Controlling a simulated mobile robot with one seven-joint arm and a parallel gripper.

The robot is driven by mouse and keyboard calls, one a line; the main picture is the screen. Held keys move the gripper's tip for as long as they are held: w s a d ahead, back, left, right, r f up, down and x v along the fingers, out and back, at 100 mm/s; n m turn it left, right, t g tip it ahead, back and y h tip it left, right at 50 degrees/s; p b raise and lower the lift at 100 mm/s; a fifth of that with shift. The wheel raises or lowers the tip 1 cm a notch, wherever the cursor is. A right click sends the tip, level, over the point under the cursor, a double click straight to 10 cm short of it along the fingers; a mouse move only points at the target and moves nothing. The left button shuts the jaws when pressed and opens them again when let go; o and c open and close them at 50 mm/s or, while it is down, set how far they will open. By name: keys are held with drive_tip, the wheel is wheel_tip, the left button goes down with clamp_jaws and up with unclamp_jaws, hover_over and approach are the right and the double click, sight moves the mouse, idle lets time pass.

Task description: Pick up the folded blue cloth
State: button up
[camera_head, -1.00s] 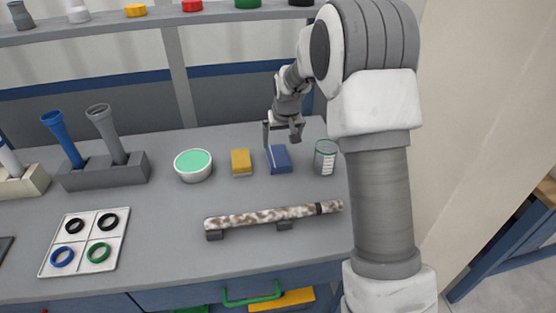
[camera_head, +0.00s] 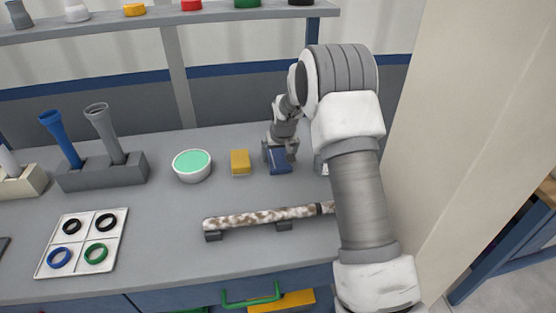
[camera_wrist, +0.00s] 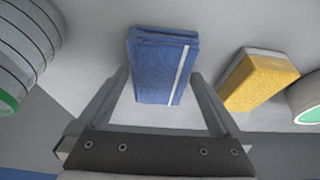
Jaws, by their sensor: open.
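The folded blue cloth (camera_head: 279,162) lies on the grey worktop, right of the yellow sponge. In the wrist view the cloth (camera_wrist: 161,66) shows a pale stripe along one side and lies ahead of and between my two fingers. My gripper (camera_head: 280,152) is low at the cloth, its fingers on either side of the cloth's far end. In the wrist view my gripper (camera_wrist: 162,95) is open, with a gap between each finger and the cloth. I cannot tell how high the fingertips are above the worktop.
A yellow sponge (camera_head: 240,162) and a bowl with green contents (camera_head: 192,166) stand left of the cloth. A glass jar (camera_head: 321,166) at the right is mostly hidden by my arm. A rusty pipe (camera_head: 265,217) lies in front on supports. A ring tray (camera_head: 82,242) is front left.

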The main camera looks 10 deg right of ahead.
sight(279, 158)
drive_tip(key=c, duration=1.1)
drive_tip(key=shift+r, duration=0.1)
wheel_tip(279, 158, up, 10)
drive_tip(key=p, duration=0.1)
drive_tip(key=o, duration=0.7)
drive_tip(key=c, duration=0.5)
